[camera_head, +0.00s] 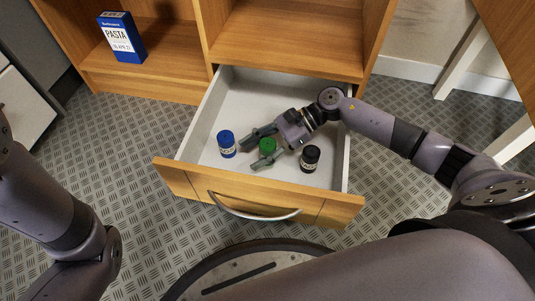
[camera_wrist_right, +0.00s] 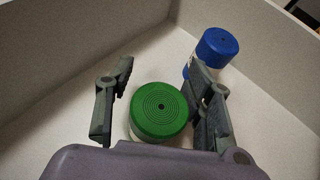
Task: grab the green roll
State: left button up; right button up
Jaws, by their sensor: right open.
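The green roll (camera_head: 267,146) stands upright in the open drawer (camera_head: 213,112), between a blue and a black one. My right gripper (camera_head: 258,148) reaches into the drawer from the right and is open around the green roll. In the right wrist view the green roll (camera_wrist_right: 159,112) shows its ridged green top between the two fingers of my right gripper (camera_wrist_right: 160,105). The right finger is close beside it; a gap shows on the left. I cannot tell whether either finger touches it. My left gripper is out of view.
A blue roll (camera_head: 226,144) stands left of the fingers, and it shows beyond the right finger in the wrist view (camera_wrist_right: 216,47). A black roll (camera_head: 310,158) stands to the right. The drawer walls enclose them. A pasta box (camera_head: 122,38) stands on the shelf.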

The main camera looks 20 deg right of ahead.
jog(key=shift+c, duration=0.3)
grip_shut()
dwell(0.4)
dwell(0.3)
